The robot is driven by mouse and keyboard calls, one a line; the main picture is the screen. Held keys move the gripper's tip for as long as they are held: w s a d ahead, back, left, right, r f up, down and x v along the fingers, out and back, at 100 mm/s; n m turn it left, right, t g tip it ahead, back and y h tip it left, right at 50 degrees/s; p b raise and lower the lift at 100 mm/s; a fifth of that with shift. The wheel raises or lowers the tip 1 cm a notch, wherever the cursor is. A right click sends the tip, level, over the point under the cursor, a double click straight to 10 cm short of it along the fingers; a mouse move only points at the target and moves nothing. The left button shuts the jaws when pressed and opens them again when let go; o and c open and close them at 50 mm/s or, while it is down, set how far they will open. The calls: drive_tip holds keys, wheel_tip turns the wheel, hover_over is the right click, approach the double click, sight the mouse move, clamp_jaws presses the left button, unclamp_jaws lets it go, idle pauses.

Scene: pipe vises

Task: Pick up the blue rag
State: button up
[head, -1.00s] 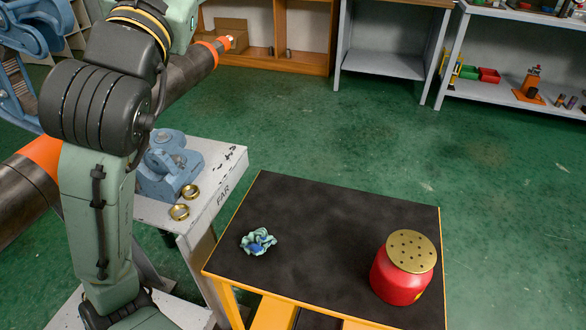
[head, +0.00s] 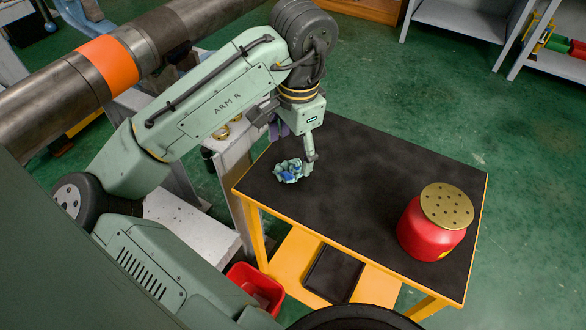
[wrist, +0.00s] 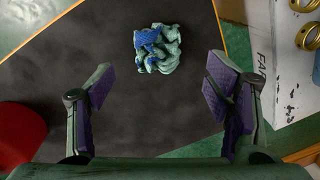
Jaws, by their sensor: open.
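The blue rag (head: 289,171) is a crumpled blue and pale green cloth on the black top of the yellow table (head: 365,200), near its left corner. In the wrist view the rag (wrist: 157,48) lies ahead of the fingertips, between their lines and a little left of centre. My gripper (wrist: 160,95) is open and empty, its purple pads wide apart. In the head view my gripper (head: 296,150) hangs just above the table close to the rag. One finger shows beside the rag there; the other is partly hidden.
A red canister (head: 428,235) with a perforated brass lid (head: 447,206) stands on the table's right side. A grey bench marked FAR (wrist: 262,70) with brass rings (wrist: 308,38) adjoins the table's left side. The table middle is clear. A red bin (head: 256,287) is below.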

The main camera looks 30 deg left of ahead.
sight(292, 166)
drive_tip(key=shift+w+a+f, duration=0.1)
drive_tip(key=shift+f, duration=1.4)
drive_tip(key=shift+a+f, duration=0.1)
drive_tip(key=shift+f, duration=1.4)
drive_tip(key=shift+c, duration=0.4)
drive_tip(key=c, duration=0.7)
